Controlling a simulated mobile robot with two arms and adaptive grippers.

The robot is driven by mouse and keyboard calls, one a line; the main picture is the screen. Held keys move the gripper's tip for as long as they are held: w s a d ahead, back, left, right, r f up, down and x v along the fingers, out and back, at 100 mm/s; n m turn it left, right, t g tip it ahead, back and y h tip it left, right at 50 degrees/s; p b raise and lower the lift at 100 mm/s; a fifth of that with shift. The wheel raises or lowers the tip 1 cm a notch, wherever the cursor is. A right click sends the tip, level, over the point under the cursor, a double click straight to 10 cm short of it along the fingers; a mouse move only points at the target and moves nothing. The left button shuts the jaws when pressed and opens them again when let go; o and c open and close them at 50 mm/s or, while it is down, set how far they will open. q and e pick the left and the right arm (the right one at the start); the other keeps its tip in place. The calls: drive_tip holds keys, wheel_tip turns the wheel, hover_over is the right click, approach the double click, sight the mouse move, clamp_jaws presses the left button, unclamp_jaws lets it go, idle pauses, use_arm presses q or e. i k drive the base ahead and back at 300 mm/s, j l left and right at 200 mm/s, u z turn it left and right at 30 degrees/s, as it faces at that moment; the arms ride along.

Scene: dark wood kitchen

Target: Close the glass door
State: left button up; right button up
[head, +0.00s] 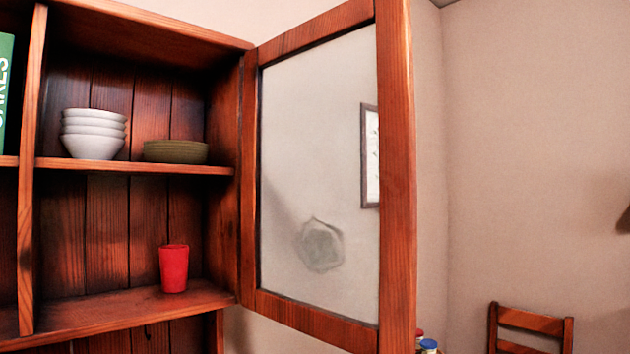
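The glass door (318,200) has a reddish wood frame and a greyish see-through pane. It stands wide open, hinged at the right side of the wooden cabinet (140,298), with its free edge (396,180) toward me. A greyish round blotch shows in the lower part of the pane; I cannot tell whether it is on the glass or behind it. Neither of my grippers is in the head view.
Stacked white bowls (93,135) and a dark green bowl (176,152) stand on the upper shelf. A red cup (174,268) stands on the lower shelf. A wooden chair (532,322) is at the lower right. A framed picture (370,155) shows through the glass.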

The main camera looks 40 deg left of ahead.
sight(396, 332)
drive_tip(key=i+u, duration=0.15)
drive_tip(key=u, duration=1.55)
drive_tip(key=i+l+u, duration=0.15)
drive_tip(key=l+u, duration=0.75)
drive_tip(key=l, duration=0.25)
drive_tip(key=l+u, duration=0.45)
drive_tip(key=l, duration=0.15)
drive_tip(key=k, duration=0.05)
